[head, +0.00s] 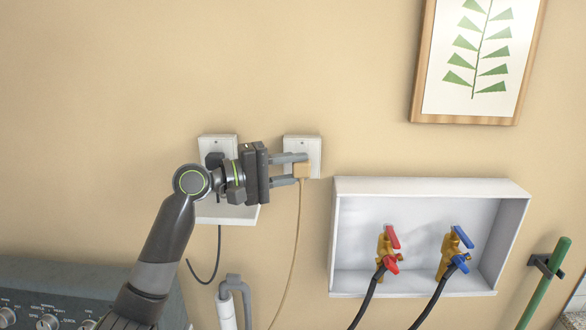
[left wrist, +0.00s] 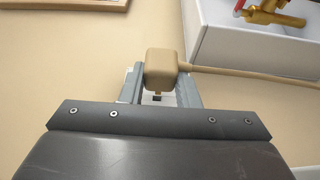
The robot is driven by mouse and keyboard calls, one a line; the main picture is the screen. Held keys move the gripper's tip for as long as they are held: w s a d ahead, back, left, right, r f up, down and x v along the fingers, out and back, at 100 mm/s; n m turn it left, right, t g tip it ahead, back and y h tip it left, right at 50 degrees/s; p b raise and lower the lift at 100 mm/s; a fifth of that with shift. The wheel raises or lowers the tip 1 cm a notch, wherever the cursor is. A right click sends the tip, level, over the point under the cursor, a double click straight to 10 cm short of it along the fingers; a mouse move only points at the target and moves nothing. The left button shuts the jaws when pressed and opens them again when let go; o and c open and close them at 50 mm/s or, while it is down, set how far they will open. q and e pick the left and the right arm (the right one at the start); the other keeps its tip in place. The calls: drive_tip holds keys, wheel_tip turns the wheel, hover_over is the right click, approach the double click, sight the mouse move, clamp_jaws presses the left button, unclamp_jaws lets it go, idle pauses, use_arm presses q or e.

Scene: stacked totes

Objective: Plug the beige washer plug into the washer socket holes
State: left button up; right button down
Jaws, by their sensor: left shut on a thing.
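The beige washer plug (head: 301,171) is in front of the right-hand white wall socket (head: 303,143) in the head view, with its beige cord hanging down. My left gripper (head: 297,170) comes in from the left and is shut on the plug. In the left wrist view the plug (left wrist: 161,68) sits between the two grey fingers (left wrist: 160,88), its cord running off to the right. A dark piece shows just below the plug body there. The plug hides part of the socket, and I cannot tell whether its prongs are in the holes. My right gripper is not in view.
A second white socket (head: 218,143) to the left holds a black plug (head: 214,160) with a dark cord, above a white shelf (head: 228,214). A white recessed box (head: 430,188) with red and blue valves stands right. A framed leaf picture (head: 478,60) hangs above.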

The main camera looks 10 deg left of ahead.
use_arm(q)
drive_tip(key=shift+p, duration=0.7)
idle(1.1)
drive_tip(key=shift+w+a+r+b, duration=0.1)
drive_tip(key=shift+w+a+b, duration=0.1)
drive_tip(key=shift+w, duration=0.4)
drive_tip(key=shift+w+a+b, duration=0.1)
drive_tip(key=shift+w+b, duration=0.05)
drive_tip(key=shift+w, duration=0.45)
drive_tip(key=o, duration=1.1)
drive_tip(key=shift+o, duration=0.2)
